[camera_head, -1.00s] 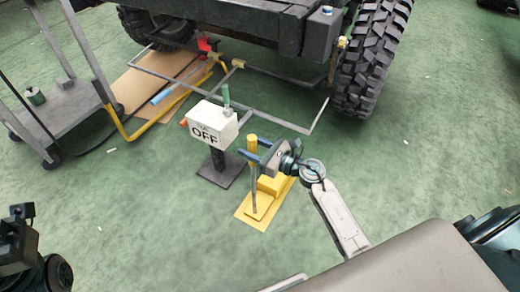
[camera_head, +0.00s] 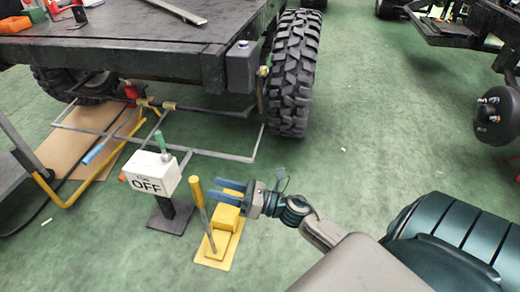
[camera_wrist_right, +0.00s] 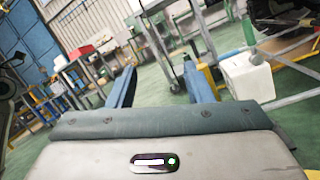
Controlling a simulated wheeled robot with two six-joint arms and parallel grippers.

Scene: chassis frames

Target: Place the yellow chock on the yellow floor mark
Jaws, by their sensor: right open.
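The yellow chock (camera_head: 226,217) is a stepped block with a thin upright rod topped by a yellow grip (camera_head: 197,191). It stands on the flat yellow floor mark (camera_head: 211,262), which shows around its lower edge. My right gripper (camera_head: 214,189) is open, its two blue fingers pointing left above the block. In the head view the fingertips end just right of the grip, with a small gap. In the right wrist view the fingers (camera_wrist_right: 160,91) are apart with nothing held between them. My left gripper is out of view.
A white box marked OFF (camera_head: 150,175) stands on a dark post and base just left of the chock. A vehicle chassis with a big tyre (camera_head: 294,75) is behind, with a grey floor frame (camera_head: 217,155) before it. Green floor right of the tyre is clear.

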